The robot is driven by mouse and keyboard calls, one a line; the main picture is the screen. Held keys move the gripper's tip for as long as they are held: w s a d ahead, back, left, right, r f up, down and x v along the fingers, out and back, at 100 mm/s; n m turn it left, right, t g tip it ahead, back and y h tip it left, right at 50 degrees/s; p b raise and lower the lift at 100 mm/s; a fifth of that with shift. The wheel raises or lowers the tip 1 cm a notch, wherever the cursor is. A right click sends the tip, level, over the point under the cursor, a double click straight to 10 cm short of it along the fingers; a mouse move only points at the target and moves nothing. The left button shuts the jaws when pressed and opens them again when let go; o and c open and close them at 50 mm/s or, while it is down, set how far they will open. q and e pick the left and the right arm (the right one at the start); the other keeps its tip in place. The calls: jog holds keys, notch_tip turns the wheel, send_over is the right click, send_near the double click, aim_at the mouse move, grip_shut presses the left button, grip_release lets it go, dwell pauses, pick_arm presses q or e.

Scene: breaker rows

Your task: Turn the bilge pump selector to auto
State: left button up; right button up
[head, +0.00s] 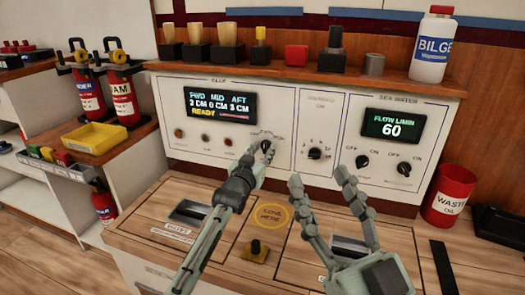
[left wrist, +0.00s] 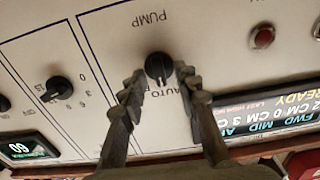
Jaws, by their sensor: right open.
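The bilge pump selector is a small black knob on the white panel, largely covered by my left fingers in the head view. The left wrist view shows the knob (left wrist: 159,66) upside down, with the word PUMP on the panel and an AUTO label partly behind the fingers. My left gripper (head: 266,149) has one finger on each side of the knob, very close to it; whether they press on it is unclear. The knob's exact pointing is hard to read. My right gripper (head: 321,177) is open and empty above the wooden counter.
Other knobs sit to the right: one on the middle panel (head: 314,153) and two under the flow display (head: 391,124). The level display (head: 219,106) reads READY. A small yellow-based knob (head: 257,250) stands on the counter. A red waste bin (head: 449,194) is at right.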

pick_arm(q)
jog(key=shift+s, duration=0.15)
jog(key=v, duration=1.1)
jog(key=shift+s, duration=0.3)
jog(key=shift+a, duration=0.15)
